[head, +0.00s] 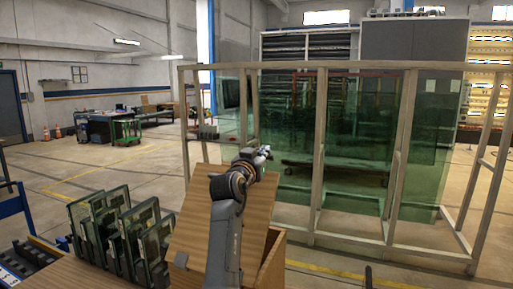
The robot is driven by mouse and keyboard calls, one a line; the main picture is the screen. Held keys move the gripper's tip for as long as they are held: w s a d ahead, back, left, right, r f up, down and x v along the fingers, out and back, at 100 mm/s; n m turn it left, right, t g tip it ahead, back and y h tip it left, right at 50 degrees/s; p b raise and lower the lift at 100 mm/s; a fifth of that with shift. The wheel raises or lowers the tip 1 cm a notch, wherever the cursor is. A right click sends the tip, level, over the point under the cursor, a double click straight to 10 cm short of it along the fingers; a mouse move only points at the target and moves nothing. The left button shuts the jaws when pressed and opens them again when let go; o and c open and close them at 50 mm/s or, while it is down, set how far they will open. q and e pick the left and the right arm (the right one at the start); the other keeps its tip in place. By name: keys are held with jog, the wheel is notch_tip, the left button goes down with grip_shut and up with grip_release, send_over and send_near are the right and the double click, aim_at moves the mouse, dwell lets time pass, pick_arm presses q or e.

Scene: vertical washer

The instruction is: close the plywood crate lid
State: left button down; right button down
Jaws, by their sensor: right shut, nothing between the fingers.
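The plywood crate lid (190,235) is a flat tan wooden panel, raised and tilted at the bottom centre of the head view. Part of the plywood crate (273,262) shows beside it at the lower right; most of the crate is hidden behind the lid and my right arm. My right gripper (265,151) is shut and empty, near the lid's upper right edge. My arm covers the middle of the lid. I cannot tell whether the gripper or arm touches it. My left gripper is not in view.
Several upright glass panes (120,235) stand in a row just left of the lid. A wooden frame (312,200) with large green glass sheets stands behind the crate. Open floor (100,165) lies farther back left.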

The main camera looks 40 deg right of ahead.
jog(key=shift+w+d+f+p, duration=0.2)
jog(key=shift+w+d+f, duration=0.1)
jog(key=shift+d+f, duration=0.2)
jog(key=shift+w+d+f+p, duration=0.25)
jog(key=shift+d+f, duration=0.1)
jog(key=shift+f, duration=0.15)
